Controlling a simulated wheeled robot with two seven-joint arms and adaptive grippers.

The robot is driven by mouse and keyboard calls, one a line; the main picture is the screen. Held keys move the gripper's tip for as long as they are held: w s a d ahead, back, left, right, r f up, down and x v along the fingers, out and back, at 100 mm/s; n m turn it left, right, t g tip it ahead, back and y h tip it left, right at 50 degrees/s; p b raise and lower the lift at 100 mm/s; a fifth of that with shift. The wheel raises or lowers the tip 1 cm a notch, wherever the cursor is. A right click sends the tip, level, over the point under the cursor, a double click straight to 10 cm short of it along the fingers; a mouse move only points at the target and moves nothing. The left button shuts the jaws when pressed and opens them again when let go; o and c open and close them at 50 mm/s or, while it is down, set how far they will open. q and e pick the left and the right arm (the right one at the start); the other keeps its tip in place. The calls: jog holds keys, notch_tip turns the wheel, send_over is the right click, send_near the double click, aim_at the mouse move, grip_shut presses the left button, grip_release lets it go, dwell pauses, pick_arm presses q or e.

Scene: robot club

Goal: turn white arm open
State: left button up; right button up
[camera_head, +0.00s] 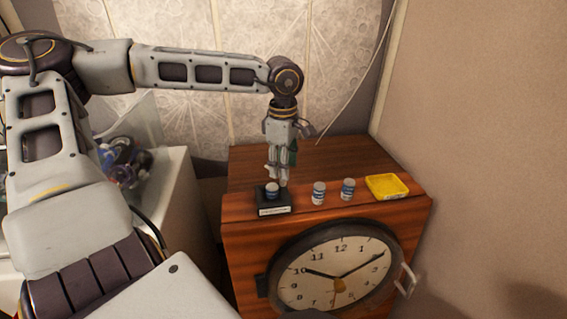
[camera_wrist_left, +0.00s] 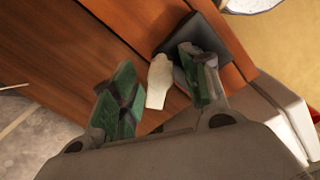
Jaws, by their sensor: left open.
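The white arm (camera_wrist_left: 158,80) shows in the left wrist view as a pale, tapered lever beside a dark block (camera_wrist_left: 215,40). My left gripper (camera_wrist_left: 163,85) is open, with a green-padded finger on each side of the white arm in that view. I cannot tell whether either finger touches it. In the head view my left gripper (camera_head: 281,178) points down just above and behind the black block (camera_head: 274,208), which has a white label on its front. There the white arm is hard to separate from the pale fingers. My right gripper is not in view.
The block stands on a wooden cabinet with a clock (camera_head: 334,270) on its front. A small blue-and-white jar (camera_head: 319,194), another jar (camera_head: 348,189) and a yellow tray (camera_head: 387,187) stand to its right. A wall rises behind. The cabinet's rear top is clear.

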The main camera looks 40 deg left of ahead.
pick_arm(q)
jog(key=shift+r, duration=0.1)
notch_tip(320, 180, up, 12)
dwell(0.7)
jog(key=shift+s, duration=0.15)
dwell(0.5)
